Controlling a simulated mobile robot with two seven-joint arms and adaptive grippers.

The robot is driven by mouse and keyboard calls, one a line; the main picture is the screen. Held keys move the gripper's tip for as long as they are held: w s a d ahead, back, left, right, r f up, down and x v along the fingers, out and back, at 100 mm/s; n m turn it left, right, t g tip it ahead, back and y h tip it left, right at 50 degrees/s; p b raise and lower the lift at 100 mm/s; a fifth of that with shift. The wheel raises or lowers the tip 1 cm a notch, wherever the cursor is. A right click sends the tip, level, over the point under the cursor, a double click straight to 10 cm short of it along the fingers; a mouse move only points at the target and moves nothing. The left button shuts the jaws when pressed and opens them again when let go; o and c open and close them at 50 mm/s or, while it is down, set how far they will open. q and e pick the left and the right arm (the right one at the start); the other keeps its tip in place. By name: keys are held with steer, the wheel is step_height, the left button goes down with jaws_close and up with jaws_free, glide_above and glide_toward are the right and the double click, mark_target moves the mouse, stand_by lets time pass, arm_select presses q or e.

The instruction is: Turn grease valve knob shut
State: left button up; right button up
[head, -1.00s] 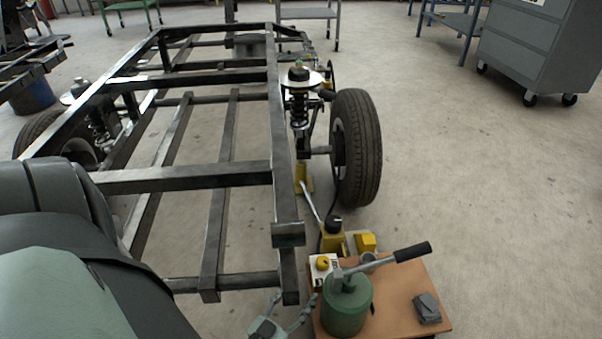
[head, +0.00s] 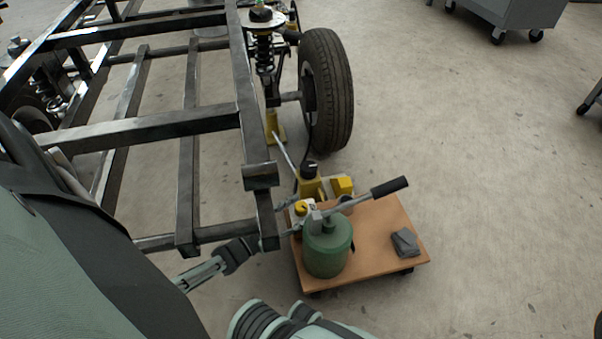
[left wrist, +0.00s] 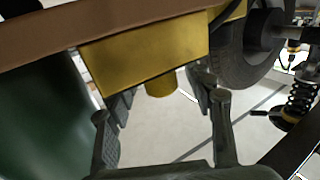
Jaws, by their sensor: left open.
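In the left wrist view the picture looks upside down: a short yellow knob (left wrist: 161,86) sticks out of a yellow-looking block (left wrist: 150,52). It lies between the two open fingertips (left wrist: 164,93) with gaps on both sides. I cannot tell the exact depth. My right gripper is out of view.
A dark steel frame (head: 140,128) with a post end stands close by my left gripper.

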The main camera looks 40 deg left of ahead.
arm_select(q)
steer(key=shift+w+d, duration=0.15)
steer(key=shift+w, duration=0.3)
steer(key=shift+c, duration=0.4)
steer(key=c, duration=1.1)
steer(key=shift+d+r+n+y+p, duration=0.1)
steer(key=shift+r+n+y+p, duration=0.1)
steer(key=shift+n+y+p, duration=0.5)
steer(key=shift+f+n+t+y, duration=0.15)
steer(key=shift+n+y, duration=0.3)
steer(key=shift+y, duration=0.45)
steer(key=shift+f+n+t+y, duration=0.15)
steer(key=shift+n+y, duration=0.3)
steer(key=shift+y, duration=0.45)
steer(key=shift+r, duration=0.1)
steer(key=o, duration=1.2)
